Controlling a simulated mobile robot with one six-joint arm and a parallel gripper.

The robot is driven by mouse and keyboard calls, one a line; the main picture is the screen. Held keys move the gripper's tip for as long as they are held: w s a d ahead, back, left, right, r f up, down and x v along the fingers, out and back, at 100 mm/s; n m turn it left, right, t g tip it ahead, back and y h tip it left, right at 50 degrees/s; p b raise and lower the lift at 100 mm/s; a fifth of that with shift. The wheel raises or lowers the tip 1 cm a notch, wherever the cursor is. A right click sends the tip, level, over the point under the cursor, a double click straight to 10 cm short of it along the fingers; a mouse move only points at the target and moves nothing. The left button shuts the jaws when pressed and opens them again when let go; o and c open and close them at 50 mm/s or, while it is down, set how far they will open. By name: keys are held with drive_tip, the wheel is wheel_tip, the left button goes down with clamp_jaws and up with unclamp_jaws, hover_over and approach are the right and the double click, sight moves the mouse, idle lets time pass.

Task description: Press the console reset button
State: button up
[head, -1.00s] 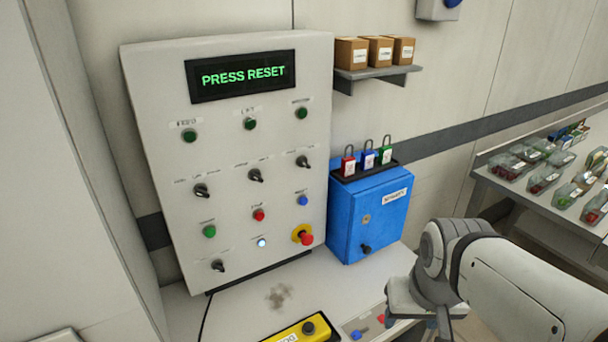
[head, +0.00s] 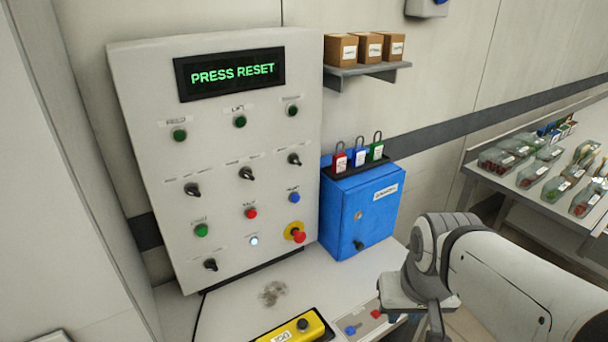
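The grey console (head: 215,170) stands upright on the bench against the wall. Its display (head: 230,75) reads "PRESS RESET" in green. A blue button (head: 294,197) sits at the right of the panel, with a red button (head: 250,213) and a green button (head: 201,230) to its left. A small white lit button (head: 254,240) is below the red one. The labels are too small to read, so I cannot tell which button is reset. My arm is at the lower right, apart from the console. My gripper's fingers are not in view.
A red mushroom knob on a yellow collar (head: 297,234) is beside the lit button. A blue cabinet (head: 345,215) with padlocks on top stands right of the console. A yellow pendant box (head: 290,331) lies on the bench (head: 225,310). A shelf (head: 368,70) holds boxes.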

clamp_jaws()
idle(1.1)
